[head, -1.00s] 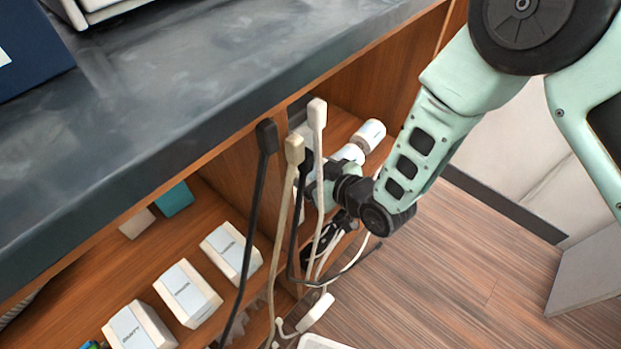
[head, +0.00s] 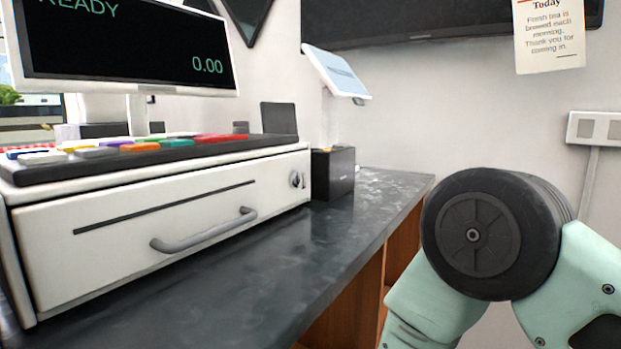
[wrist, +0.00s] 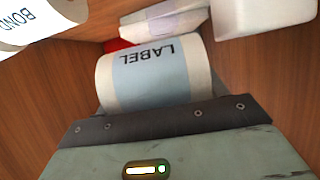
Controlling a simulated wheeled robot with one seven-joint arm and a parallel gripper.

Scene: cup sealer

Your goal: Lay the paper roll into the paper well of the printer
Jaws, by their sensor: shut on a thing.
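In the wrist view my gripper (wrist: 160,122) fills the lower part, its fingertips hidden behind its dark front edge. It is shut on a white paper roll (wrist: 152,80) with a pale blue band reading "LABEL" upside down. The roll lies right at the dark edge, its lower side hidden. The wrist view places both inside a wooden shelf compartment (wrist: 278,70). My gripper is out of the head view, which shows only part of my arm. A small black box (head: 333,172) stands at the counter's far end; I cannot tell whether it is the printer. No paper well shows.
A roll marked "BOND" (wrist: 30,22) is at the upper left of the wrist view, with white items (wrist: 270,15) at the top right. On the counter (head: 300,250) stand a cash drawer (head: 120,225), a register screen (head: 130,45) and a tablet (head: 336,72). The counter's front strip is clear.

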